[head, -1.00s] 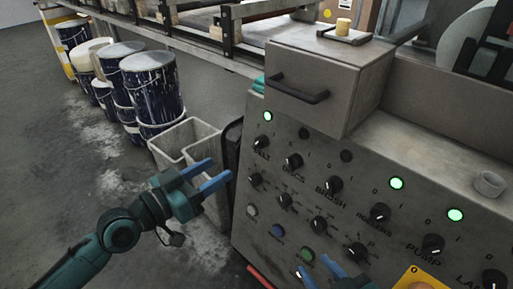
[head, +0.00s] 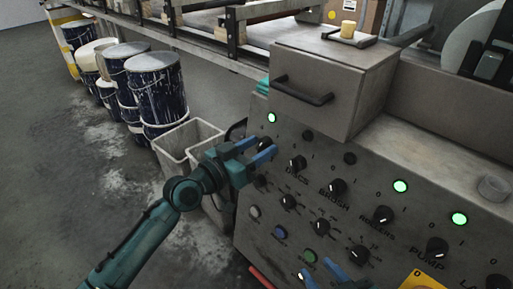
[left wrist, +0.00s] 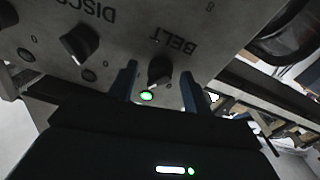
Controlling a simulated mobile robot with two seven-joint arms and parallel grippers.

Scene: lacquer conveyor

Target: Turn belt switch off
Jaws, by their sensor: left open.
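The belt switch is a black rotary knob (left wrist: 160,70) under the printed word BELT in the left wrist view, where the picture is upside down. A lit green lamp (left wrist: 147,96) is beside it; in the head view this lamp (head: 271,118) shows above the knob. My left gripper (head: 258,150) is open at the panel's upper left, with its blue fingers on either side of the belt knob. I cannot tell whether they touch it. In the head view the gripper largely hides the knob. My right gripper (head: 319,271) shows only its blue fingertips, apart, at the bottom edge.
The sloping grey control panel (head: 400,160) carries several other knobs, including disc (head: 297,163), brush (head: 337,187) and rollers (head: 383,215). A handled box (head: 330,85) juts out above the belt knob. Bins (head: 190,140) and paint drums (head: 155,90) stand left.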

